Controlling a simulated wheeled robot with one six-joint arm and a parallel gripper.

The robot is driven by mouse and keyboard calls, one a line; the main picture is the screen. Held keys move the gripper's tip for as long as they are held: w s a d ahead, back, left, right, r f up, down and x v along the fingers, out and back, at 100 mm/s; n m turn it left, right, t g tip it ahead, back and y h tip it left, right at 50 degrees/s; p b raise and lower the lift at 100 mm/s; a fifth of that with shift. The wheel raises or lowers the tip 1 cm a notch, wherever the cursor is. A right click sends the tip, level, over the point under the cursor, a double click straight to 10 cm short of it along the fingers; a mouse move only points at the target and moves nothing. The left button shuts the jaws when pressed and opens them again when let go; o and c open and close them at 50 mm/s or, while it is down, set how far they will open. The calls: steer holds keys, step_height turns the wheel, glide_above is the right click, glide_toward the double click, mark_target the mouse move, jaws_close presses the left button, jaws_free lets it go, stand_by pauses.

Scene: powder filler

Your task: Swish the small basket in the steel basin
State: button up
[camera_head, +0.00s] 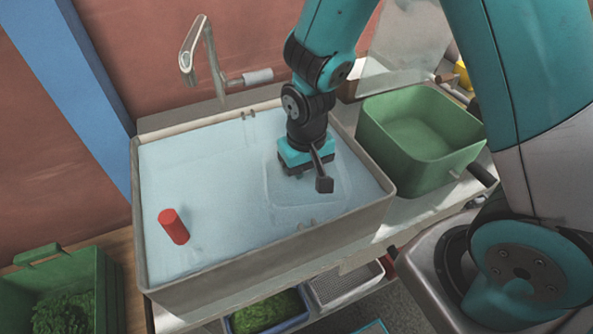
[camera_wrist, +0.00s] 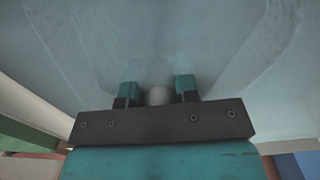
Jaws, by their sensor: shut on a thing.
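The steel basin (camera_head: 270,262) is full of pale blue, cloudy water. My gripper (camera_head: 305,172) reaches straight down into its right part, and its fingertips are hidden in the head view. In the wrist view my gripper (camera_wrist: 157,90) is shut on a short pale grey piece between its two fingers, which looks like the small basket's grip. The small basket (camera_head: 283,198) shows only as a faint rounded-rectangle outline under the water around my gripper. Its depth and contents cannot be made out.
A tap (camera_head: 196,60) rises behind the basin. A green tub (camera_head: 420,135) stands close at the right. A green crate (camera_head: 65,290) with greens is at lower left. The basin's middle is free.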

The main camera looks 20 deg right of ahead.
steer(key=shift+s, duration=0.8)
steer(key=w+p, duration=0.1)
steer(key=w, duration=0.9)
steer(key=shift+w, duration=0.35)
steer(key=s, duration=1)
steer(key=shift+s, duration=0.3)
steer(key=shift+w, duration=0.35)
steer(key=w+p, duration=0.1)
steer(key=w, duration=0.9)
steer(key=shift+p, duration=0.3)
steer(key=shift+r, duration=0.1)
steer(key=s+r+p, duration=0.5)
steer(key=r+p, duration=0.6)
steer(key=r, duration=0.3)
steer(key=shift+s, duration=0.2)
stand_by(0.4)
